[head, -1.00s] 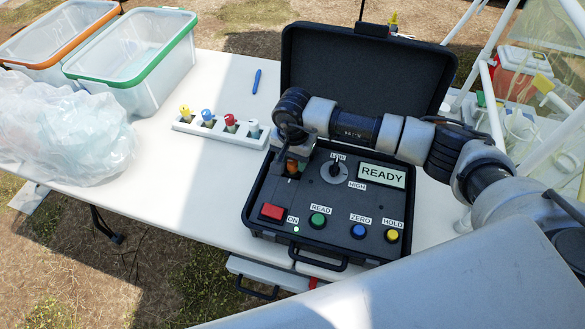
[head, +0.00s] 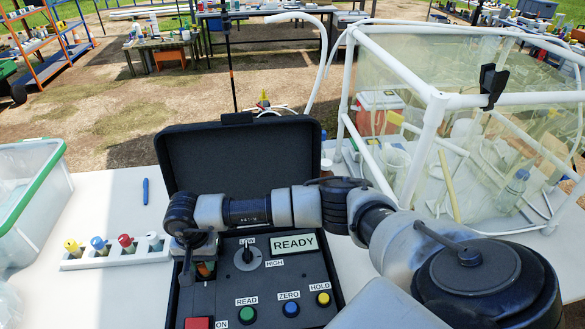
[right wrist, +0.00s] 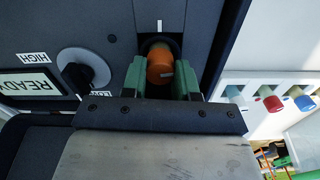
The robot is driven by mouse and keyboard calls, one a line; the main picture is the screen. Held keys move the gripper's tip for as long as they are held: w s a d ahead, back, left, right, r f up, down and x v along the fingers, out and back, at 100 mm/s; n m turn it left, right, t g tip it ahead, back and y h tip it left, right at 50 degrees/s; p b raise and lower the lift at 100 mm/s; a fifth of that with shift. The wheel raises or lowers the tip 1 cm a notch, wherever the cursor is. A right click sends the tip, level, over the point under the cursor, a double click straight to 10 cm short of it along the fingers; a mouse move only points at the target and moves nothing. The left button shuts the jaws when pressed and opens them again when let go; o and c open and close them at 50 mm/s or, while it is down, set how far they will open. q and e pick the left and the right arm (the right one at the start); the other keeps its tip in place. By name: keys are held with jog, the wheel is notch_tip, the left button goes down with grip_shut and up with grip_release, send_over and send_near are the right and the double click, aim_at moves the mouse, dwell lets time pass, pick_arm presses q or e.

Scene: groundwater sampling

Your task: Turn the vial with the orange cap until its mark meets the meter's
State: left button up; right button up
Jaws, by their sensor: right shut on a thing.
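The vial with the orange cap (right wrist: 160,68) stands in the round well of the meter (right wrist: 205,25). My right gripper (right wrist: 161,78) is shut on the cap, one green finger on each side. A short white mark (right wrist: 159,25) is on the meter's face at the well's edge. A small faint streak shows on the cap's side, away from the white mark; I cannot tell for sure that it is the vial's mark. In the head view the orange cap (head: 204,269) is partly hidden by the gripper. The meter's display (head: 294,244) reads READY. My left gripper is out of view.
A white rack (head: 115,255) with yellow, blue, red and white capped vials stands left of the meter. The meter's knob (head: 247,256) is close to the gripper. The open lid (head: 240,160) rises behind my arm. A blue pen (head: 145,191) lies on the table (head: 110,200).

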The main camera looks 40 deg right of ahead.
jog(key=n+b, duration=0.3)
jog(key=shift+f+n+b, duration=0.25)
jog(key=shift+n+b, duration=0.05)
jog(key=n+b, duration=0.2)
jog(key=shift+n, duration=0.4)
jog(key=n+b, duration=0.3)
jog(key=shift+n+b, duration=0.3)
jog(key=shift+b, duration=0.05)
jog(key=shift+r+n, duration=0.2)
jog(key=shift+n, duration=0.4)
jog(key=o, duration=0.6)
jog(key=shift+c, duration=0.2)
